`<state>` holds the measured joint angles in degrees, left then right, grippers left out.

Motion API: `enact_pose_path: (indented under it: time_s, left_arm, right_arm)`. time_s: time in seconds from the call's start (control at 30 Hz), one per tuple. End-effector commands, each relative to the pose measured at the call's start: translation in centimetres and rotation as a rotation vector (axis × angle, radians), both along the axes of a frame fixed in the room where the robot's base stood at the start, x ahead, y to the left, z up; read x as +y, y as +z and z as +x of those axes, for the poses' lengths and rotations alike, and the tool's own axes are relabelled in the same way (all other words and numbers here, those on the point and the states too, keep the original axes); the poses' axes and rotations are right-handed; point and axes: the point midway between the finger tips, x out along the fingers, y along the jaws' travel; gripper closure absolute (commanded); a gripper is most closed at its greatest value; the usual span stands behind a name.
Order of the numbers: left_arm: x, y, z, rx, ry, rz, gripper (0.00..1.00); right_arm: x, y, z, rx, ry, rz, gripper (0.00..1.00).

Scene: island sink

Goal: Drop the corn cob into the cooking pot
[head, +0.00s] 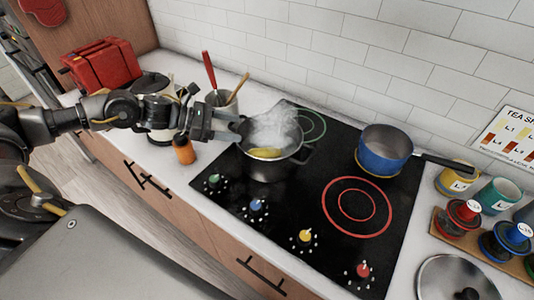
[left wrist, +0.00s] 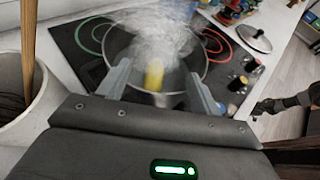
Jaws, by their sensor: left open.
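The yellow corn cob (head: 265,153) lies inside the pot. In the left wrist view the corn cob (left wrist: 154,76) shows within the pot (left wrist: 171,99), partly veiled by steam. My left gripper (head: 236,128) is at the pot's left rim. In the left wrist view the two fingers of my left gripper (left wrist: 160,88) are spread apart, with the cob seen between them and not gripped.
A blue saucepan (head: 386,147) stands on the cooktop's back right. Cups and coloured containers (head: 463,215) and a metal lid (head: 455,280) sit on the right.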

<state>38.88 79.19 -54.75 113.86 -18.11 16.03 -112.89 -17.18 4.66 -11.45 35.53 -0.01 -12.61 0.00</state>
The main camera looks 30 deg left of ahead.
Motion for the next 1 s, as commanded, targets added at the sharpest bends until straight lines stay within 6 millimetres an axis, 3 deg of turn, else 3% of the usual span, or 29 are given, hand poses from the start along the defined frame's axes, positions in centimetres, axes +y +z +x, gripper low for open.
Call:
enact_pose_path:
  time_s: [0.23, 0.83, 1.0]
  left_arm:
    - [1.9, 0.9, -1.3, -0.001, 0.000, -0.001, 0.35]
    - [2.0, 1.1, -1.4, -0.002, 0.000, -0.001, 0.35]
    - [2.1, 2.9, -1.4, -0.002, 0.000, -0.001, 0.35]
  right_arm:
    - [0.0, -1.3, 0.0, -0.001, 0.000, 0.000, 0.64]
    - [0.3, -1.2, 0.0, 0.000, -0.001, 0.003, 0.64]
    - [0.3, 0.5, 0.0, 0.000, -0.001, 0.003, 0.64]
